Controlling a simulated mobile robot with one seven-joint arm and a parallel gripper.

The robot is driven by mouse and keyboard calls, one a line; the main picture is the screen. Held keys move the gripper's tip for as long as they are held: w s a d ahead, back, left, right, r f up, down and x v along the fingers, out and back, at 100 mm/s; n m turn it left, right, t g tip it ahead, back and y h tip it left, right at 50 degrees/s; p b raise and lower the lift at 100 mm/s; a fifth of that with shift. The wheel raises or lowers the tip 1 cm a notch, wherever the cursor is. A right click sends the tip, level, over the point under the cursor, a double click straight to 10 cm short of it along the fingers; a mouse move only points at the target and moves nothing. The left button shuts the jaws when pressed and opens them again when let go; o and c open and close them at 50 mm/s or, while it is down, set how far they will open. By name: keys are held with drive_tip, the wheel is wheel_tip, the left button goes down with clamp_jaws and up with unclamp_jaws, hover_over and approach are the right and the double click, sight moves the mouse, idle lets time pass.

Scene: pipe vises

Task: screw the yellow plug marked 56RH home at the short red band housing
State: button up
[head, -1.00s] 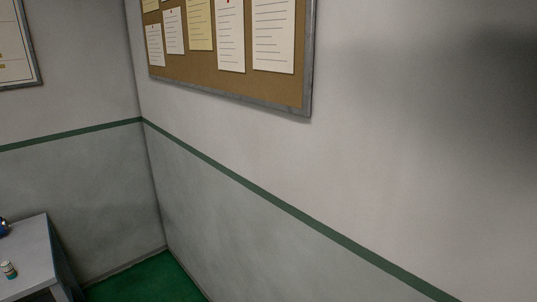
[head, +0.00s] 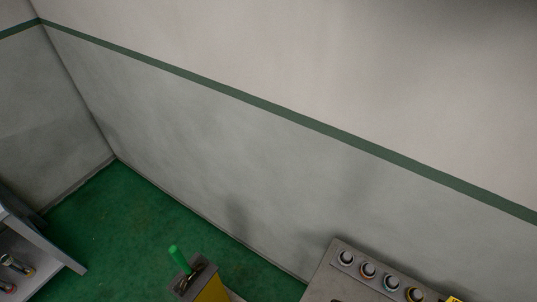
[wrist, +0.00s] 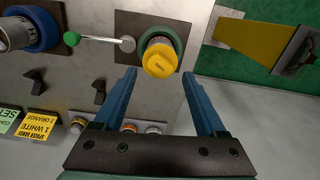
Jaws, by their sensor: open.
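In the wrist view a yellow plug (wrist: 158,60) sits at the end of a grey cylindrical body with a green collar (wrist: 178,42), fixed on a dark plate. Its marking is too small to read, so I cannot tell whether it is 56RH. My gripper (wrist: 158,74) is open, its two blue fingers pointing toward the plug, one tip on either side of it in the picture. I cannot tell whether they touch it. I cannot pick out the short red band housing for certain; one red-ringed round part (head: 368,269) shows on the bench in the head view.
A lever with a green knob (wrist: 71,39) is left of the plug. A blue-collared cylinder (wrist: 28,30) is at the far left. Labels (wrist: 38,125) and several ringed parts (wrist: 128,128) lie lower down. A yellow body (wrist: 252,38) stands at the right. Green floor (head: 110,225) is clear.

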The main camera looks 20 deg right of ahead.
drive_tip(key=n, duration=0.7)
drive_tip(key=shift+n, duration=0.4)
drive_tip(key=n, duration=0.3)
drive_tip(key=shift+n, duration=0.3)
drive_tip(key=n, duration=0.3)
drive_tip(key=shift+n, duration=0.4)
drive_tip(key=n, duration=0.3)
drive_tip(key=shift+n, duration=0.4)
drive_tip(key=n, duration=0.4)
drive_tip(key=shift+n, duration=0.3)
drive_tip(key=n, duration=0.7)
drive_tip(key=shift+n, duration=0.4)
